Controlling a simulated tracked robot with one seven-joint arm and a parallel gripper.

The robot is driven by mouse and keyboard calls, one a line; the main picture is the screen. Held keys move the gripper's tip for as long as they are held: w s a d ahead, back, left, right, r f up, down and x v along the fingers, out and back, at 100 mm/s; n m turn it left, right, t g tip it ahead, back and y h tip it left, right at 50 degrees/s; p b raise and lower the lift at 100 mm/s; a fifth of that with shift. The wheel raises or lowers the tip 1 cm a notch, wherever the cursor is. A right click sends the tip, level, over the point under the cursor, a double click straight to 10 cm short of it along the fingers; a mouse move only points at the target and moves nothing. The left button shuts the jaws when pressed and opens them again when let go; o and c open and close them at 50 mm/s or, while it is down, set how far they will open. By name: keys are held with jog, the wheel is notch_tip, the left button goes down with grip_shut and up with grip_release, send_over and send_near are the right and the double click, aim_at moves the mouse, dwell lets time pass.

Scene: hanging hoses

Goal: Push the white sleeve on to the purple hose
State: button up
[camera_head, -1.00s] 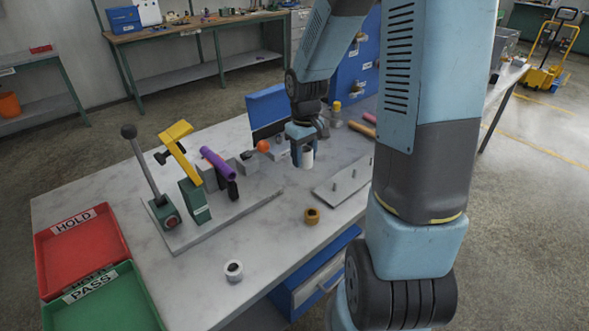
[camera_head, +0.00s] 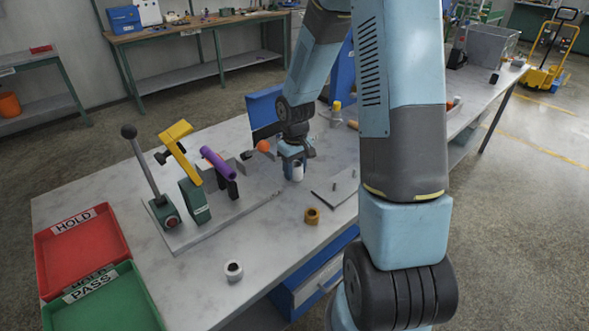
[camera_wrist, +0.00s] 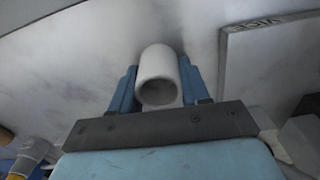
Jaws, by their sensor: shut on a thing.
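My gripper (camera_head: 294,170) is shut on the white sleeve (camera_wrist: 160,75), a short hollow tube whose open end shows in the wrist view between the two blue fingers. The sleeve also shows in the head view (camera_head: 297,174), partly covered by the fingers. The purple hose (camera_head: 218,162) is a short tube held tilted on a fixture to the left of my gripper, apart from the sleeve. A second short white ring or sleeve (camera_head: 233,271) with a dark hole stands on the table near the front edge.
A yellow toggle clamp (camera_head: 176,137) and a black-knobbed lever (camera_head: 143,165) stand left of the hose. A red HOLD tray (camera_head: 62,270) and a green PASS tray (camera_head: 120,315) lie at left.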

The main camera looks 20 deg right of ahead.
jog(key=o, duration=1.2)
jog(key=shift+f, duration=0.2)
notch_tip(320, 180, up, 13)
jog(key=s+r+m+t, duration=0.3)
jog(key=s+r+t, duration=0.2)
jog(key=s+r, duration=1.4)
jog(key=s, duration=0.3)
jog(key=shift+s+m, duration=0.3)
jog(key=shift+s, duration=0.05)
jog(key=shift+s+a+r+t, duration=0.15)
jog(key=shift+s+t, duration=0.15)
jog(key=shift+s, duration=0.3)
